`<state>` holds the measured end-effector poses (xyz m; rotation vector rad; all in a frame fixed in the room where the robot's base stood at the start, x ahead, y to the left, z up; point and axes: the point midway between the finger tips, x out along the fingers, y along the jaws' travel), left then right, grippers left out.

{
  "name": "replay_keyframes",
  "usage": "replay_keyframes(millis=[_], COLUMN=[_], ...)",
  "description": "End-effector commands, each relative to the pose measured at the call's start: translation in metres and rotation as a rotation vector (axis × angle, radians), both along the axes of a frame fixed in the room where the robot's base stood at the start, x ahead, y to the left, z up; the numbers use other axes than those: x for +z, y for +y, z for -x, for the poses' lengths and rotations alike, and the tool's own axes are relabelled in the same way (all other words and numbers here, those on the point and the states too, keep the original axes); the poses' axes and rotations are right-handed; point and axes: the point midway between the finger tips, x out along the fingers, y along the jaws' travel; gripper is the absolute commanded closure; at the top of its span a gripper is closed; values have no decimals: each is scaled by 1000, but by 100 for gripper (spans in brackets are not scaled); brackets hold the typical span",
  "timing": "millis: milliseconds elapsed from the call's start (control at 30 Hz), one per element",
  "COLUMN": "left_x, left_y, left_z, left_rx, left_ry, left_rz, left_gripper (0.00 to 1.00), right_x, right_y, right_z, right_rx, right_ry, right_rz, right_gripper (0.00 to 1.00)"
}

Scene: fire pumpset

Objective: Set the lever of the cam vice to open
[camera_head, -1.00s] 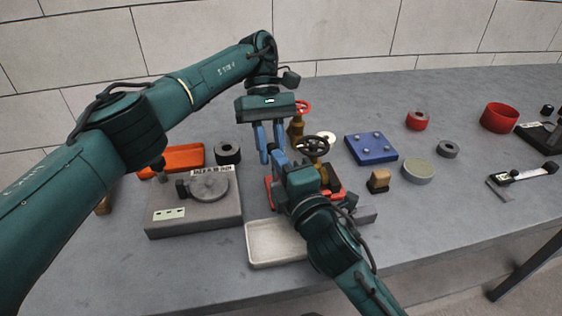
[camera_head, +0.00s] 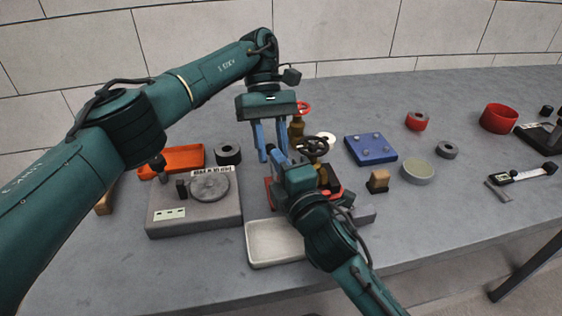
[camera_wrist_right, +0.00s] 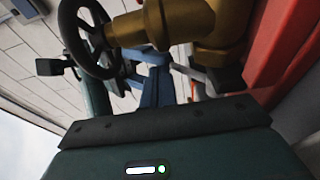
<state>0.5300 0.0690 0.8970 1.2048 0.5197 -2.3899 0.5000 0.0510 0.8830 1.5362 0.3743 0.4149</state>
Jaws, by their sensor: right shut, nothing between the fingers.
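The cam vice (camera_head: 335,188) shows as a red body, largely hidden behind my right arm. A brass valve with a black handwheel (camera_head: 313,146) stands at it. In the right wrist view the red vice part (camera_wrist_right: 288,45) is at the right, beside the brass valve body (camera_wrist_right: 185,22). I cannot make out the vice lever clearly. My right gripper (camera_head: 277,154) is shut and empty, just left of the handwheel; its blue fingers show in the wrist view (camera_wrist_right: 157,85). My left gripper (camera_head: 268,150) points down above it, open, its fingertips close to the right fingers.
A pale tray (camera_head: 272,243) lies in front, and a grey fixture with a round disc (camera_head: 195,215) stands left. An orange tray (camera_head: 180,158), black ring (camera_head: 228,153), blue plate (camera_head: 371,149), wooden-topped block (camera_head: 379,180) and round tin (camera_head: 418,172) surround the vice. A red-wheeled valve (camera_head: 298,125) stands behind.

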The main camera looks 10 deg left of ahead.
Motion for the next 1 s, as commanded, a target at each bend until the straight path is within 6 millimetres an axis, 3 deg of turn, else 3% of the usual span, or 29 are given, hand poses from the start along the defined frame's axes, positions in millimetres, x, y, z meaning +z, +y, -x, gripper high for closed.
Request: replay_keyframes(millis=[33, 467, 1000], left_x=[7, 75, 99], left_y=[0, -1, -2], left_z=[-1, 2, 3], left_rx=[0, 0, -1], left_ry=[-5, -9, -5], left_rz=[-2, -5, -1], left_gripper=[70, 70, 70], right_x=[11, 12, 12], right_y=[1, 1, -2], right_z=[-2, -2, 3], right_rx=[3, 3, 3], right_ry=[-25, -26, -26], right_rz=[-11, -12, -12], right_gripper=[100, 100, 100])
